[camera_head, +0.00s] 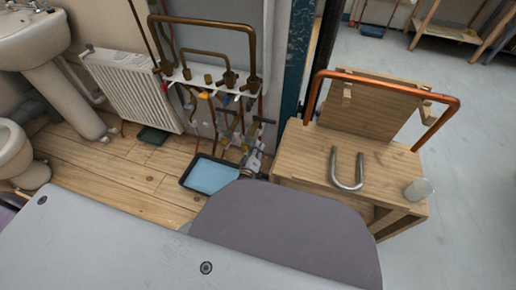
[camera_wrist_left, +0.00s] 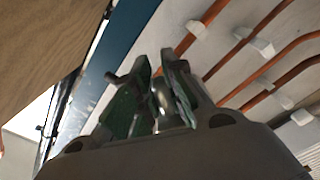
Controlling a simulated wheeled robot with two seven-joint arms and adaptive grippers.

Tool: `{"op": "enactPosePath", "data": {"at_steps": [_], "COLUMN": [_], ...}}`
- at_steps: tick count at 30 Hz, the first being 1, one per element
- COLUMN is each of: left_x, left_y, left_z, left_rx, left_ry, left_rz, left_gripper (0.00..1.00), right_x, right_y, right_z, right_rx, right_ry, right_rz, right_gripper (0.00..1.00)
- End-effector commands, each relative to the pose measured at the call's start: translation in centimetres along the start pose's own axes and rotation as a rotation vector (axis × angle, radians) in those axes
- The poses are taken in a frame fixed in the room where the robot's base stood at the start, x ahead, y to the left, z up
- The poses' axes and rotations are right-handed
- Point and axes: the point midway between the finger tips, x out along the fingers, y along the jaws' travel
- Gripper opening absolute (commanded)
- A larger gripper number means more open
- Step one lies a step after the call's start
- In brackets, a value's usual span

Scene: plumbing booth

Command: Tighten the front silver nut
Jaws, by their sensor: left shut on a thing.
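My left gripper (camera_head: 248,136) is low at the pipework, right of the hanging copper pipes, in the head view. It shows close up in the left wrist view (camera_wrist_left: 158,72), with its two green-padded fingers shut on a small silver nut (camera_wrist_left: 161,96). The nut is partly hidden between the fingers, and its threads cannot be seen. In the head view the nut is too small and covered to make out. My right gripper is not in view.
A white bracket (camera_head: 204,79) with brass fittings and bent pipes is on the wall above. A blue-lined tray (camera_head: 211,176) lies on the floor below. A wooden bench (camera_head: 304,159) with a U-shaped pipe (camera_head: 347,181) stands right. A white radiator (camera_head: 131,91) is left.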

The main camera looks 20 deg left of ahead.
Motion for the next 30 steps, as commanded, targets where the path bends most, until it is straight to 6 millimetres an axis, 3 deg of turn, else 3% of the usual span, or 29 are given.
{"op": "enactPosePath", "data": {"at_steps": [5,6,11,30], "left_x": [-0.06,-0.06,-0.05,-0.02], "left_y": [-0.14,-0.14,-0.11,0.38], "left_z": [0.03,0.03,0.02,-0.05], "left_rx": [0.003,0.003,0.002,-0.073], "left_ry": [-0.002,-0.002,-0.001,0.0], "left_rz": [-0.002,-0.002,-0.002,0.0], "left_gripper": [0.0,0.15,0.35,0.35], "right_x": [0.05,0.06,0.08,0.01], "right_y": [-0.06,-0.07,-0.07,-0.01], "right_z": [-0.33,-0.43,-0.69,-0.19], "right_rx": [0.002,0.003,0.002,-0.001], "right_ry": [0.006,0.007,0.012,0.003], "right_rz": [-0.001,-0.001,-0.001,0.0], "right_gripper": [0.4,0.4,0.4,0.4]}}
